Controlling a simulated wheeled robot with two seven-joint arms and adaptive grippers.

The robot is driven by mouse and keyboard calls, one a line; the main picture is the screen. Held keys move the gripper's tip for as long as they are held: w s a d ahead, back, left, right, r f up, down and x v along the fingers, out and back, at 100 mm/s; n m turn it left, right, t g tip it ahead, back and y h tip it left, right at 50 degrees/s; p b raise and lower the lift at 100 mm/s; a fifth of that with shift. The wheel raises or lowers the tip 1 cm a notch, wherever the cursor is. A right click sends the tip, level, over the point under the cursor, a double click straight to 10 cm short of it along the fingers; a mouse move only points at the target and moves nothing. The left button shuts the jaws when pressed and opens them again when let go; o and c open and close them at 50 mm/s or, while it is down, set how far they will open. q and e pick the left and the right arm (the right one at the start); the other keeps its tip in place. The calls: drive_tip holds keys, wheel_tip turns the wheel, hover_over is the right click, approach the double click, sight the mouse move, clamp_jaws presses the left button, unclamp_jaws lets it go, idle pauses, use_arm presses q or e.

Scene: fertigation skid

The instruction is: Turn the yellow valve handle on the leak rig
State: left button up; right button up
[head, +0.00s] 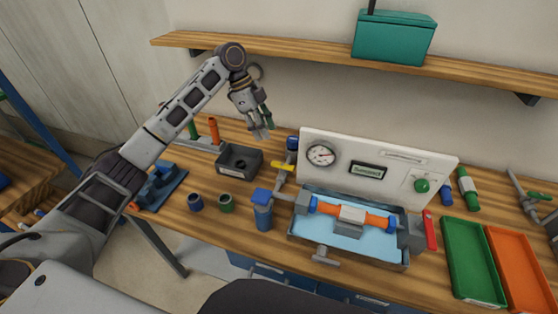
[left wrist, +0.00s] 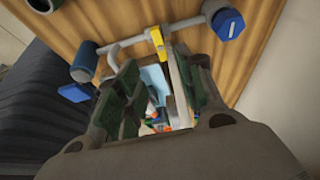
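The yellow valve handle (head: 282,167) sits on the grey pipe at the left side of the leak rig (head: 378,165), whose white panel carries a round gauge. The handle also shows in the left wrist view (left wrist: 157,40), just beyond the gap between my fingers. My left gripper (head: 262,132) hangs fingers down, above and slightly left of the handle, apart from it. In the left wrist view my left gripper (left wrist: 160,85) has its dark green fingers spread, with nothing held between them. My right gripper is not in view.
The rig's water tray (head: 345,255) holds an orange pipe with blue ends. A blue-capped cylinder (head: 263,215) stands in front of the handle. A dark box (head: 240,161) lies to the left. Green (head: 472,262) and orange (head: 522,268) trays lie right. A shelf (head: 300,52) runs above.

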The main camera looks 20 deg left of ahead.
sight(281, 164)
use_arm(q)
drive_tip(key=shift+p+x, duration=0.35)
drive_tip(key=shift+x, duration=6.35)
clamp_jaws()
